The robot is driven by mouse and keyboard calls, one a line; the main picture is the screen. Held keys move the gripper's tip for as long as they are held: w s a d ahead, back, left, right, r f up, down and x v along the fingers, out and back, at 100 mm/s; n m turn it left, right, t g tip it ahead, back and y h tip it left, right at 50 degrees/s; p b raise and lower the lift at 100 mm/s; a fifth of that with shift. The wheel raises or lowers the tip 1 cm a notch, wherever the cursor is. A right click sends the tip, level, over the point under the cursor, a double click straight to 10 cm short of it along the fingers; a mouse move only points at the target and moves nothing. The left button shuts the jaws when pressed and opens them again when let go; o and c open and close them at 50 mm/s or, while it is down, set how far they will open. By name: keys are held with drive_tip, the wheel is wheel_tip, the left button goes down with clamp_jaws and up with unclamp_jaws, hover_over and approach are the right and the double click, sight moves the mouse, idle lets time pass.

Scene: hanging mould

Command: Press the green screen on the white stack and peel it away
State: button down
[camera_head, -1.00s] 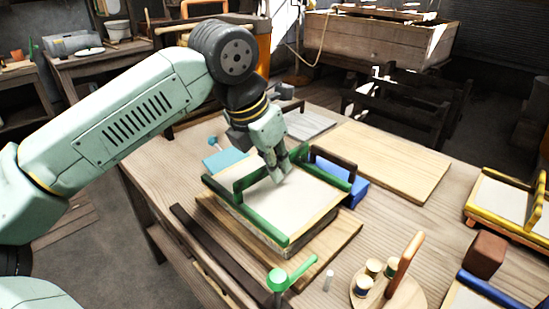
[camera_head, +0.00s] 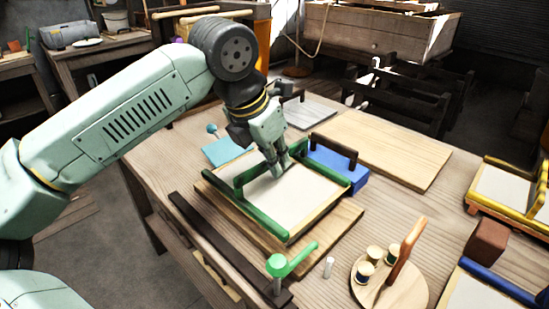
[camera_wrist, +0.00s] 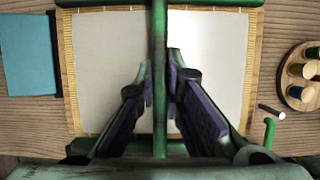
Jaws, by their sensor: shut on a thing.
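The green screen (camera_head: 300,203) has a pale sheet, a green frame and a raised green crossbar (camera_wrist: 159,60). It lies flat on a wooden board (camera_head: 345,223) on the bench. My gripper (camera_head: 276,170) is shut on the crossbar, which runs between the two fingers in the wrist view (camera_wrist: 160,110). The screen fills the middle of the wrist view, with straw-coloured edging on both sides. The white stack is not clearly visible; the screen hides whatever lies under it.
A teal block (camera_head: 222,152) and a blue block (camera_head: 340,165) sit close by. A green-topped peg (camera_head: 280,264), a round tray of spools (camera_head: 410,293) and a brown block (camera_head: 485,241) stand in front. A bare plank (camera_head: 395,155) lies behind. A yellow-framed screen (camera_head: 500,187) is at the right.

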drive_tip(key=shift+s+f+b, duration=0.1)
drive_tip(key=shift+f+b, duration=0.9)
idle(2.2)
drive_tip(key=shift+r, duration=0.3)
drive_tip(key=shift+r+p, duration=0.85)
drive_tip(key=shift+r, duration=0.25)
drive_tip(key=shift+r, duration=0.15)
wheel_tip(320, 180, up, 7)
drive_tip(key=p, duration=0.4)
drive_tip(key=shift+p, duration=0.35)
